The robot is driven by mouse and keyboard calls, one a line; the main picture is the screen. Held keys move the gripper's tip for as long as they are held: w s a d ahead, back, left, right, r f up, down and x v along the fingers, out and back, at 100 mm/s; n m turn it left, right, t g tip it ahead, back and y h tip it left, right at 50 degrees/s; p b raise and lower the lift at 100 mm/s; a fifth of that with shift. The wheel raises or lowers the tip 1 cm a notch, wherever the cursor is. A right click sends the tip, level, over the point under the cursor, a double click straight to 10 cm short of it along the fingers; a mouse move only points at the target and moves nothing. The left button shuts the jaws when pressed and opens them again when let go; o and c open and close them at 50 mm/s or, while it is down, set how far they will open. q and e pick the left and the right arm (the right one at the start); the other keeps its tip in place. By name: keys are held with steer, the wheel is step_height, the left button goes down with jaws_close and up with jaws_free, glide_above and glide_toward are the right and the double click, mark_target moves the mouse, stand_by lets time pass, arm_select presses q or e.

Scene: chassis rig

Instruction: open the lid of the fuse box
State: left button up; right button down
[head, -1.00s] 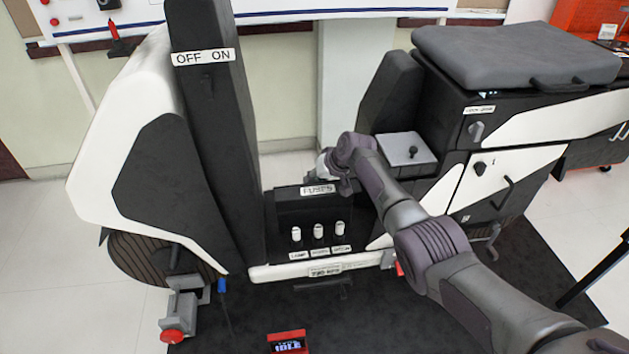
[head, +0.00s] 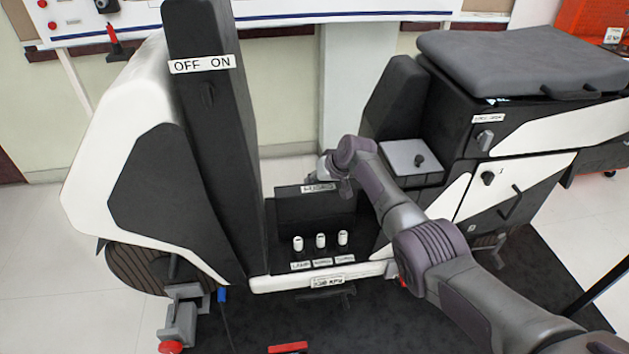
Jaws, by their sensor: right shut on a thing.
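The fuse box (head: 305,222) is a black box with a "FUSES" label (head: 317,188) on its top edge, in the middle of the head view. My right gripper (head: 338,190) is at the top right edge of the box, beside the label. It is shut on the lid's edge, but my wrist hides most of the fingers and the exact contact. My left gripper is not in view.
A tall black column with an "OFF ON" plate (head: 202,64) rises left of the box. A grey panel with a small black knob (head: 420,160) is to the right. A padded grey seat (head: 525,60) tops the right cabinet. The dark floor mat lies in front.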

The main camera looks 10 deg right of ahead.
steer(key=shift+s+d+f, duration=0.1)
steer(key=shift+d+f, duration=0.05)
steer(key=shift+f, duration=0.1)
steer(key=c, duration=1.3)
jaws_free()
steer(key=shift+c, duration=0.2)
steer(key=shift+o, duration=1.4)
steer(key=shift+f, duration=0.2)
steer(key=shift+r, duration=0.15)
steer(key=shift+d+r, duration=0.15)
steer(key=shift+r, duration=0.25)
steer(key=v, duration=1.1)
steer(key=shift+d, duration=0.1)
